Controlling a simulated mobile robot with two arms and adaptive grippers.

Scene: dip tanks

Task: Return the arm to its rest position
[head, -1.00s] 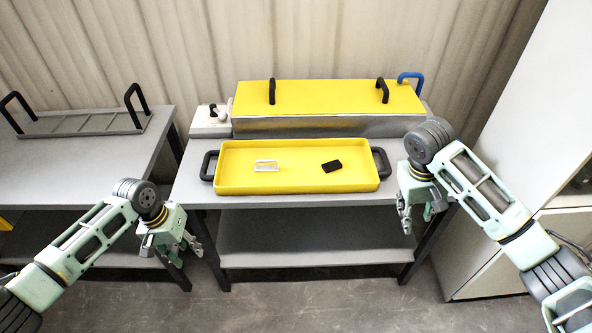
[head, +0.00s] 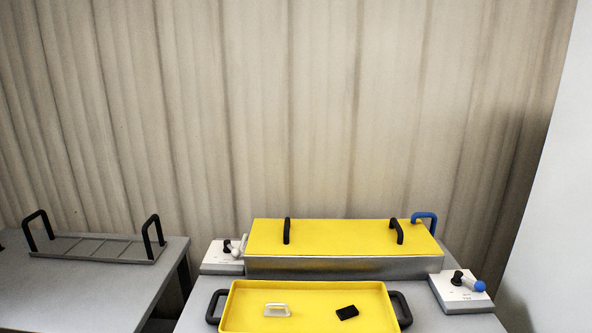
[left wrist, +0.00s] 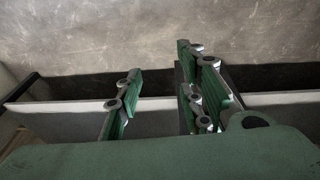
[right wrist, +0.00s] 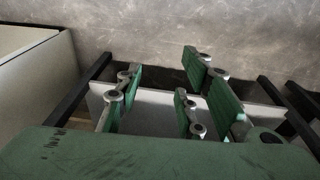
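Neither of my arms shows in the head view. My left gripper (left wrist: 156,95) shows in the left wrist view, its green-padded fingers spread with nothing between them. My right gripper (right wrist: 158,90) shows in the right wrist view, also spread and empty. Behind the fingers in both wrist views are the grey floor and a pale shelf edge. Neither gripper touches anything that I can see.
A yellow tray (head: 350,291) with black handles holds a small white frame (head: 277,310) and a black block (head: 347,312). Behind it stands a tank under a yellow lid (head: 340,238). Lever boxes (head: 222,258) (head: 462,294) flank it. A rack (head: 97,248) sits on the left table.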

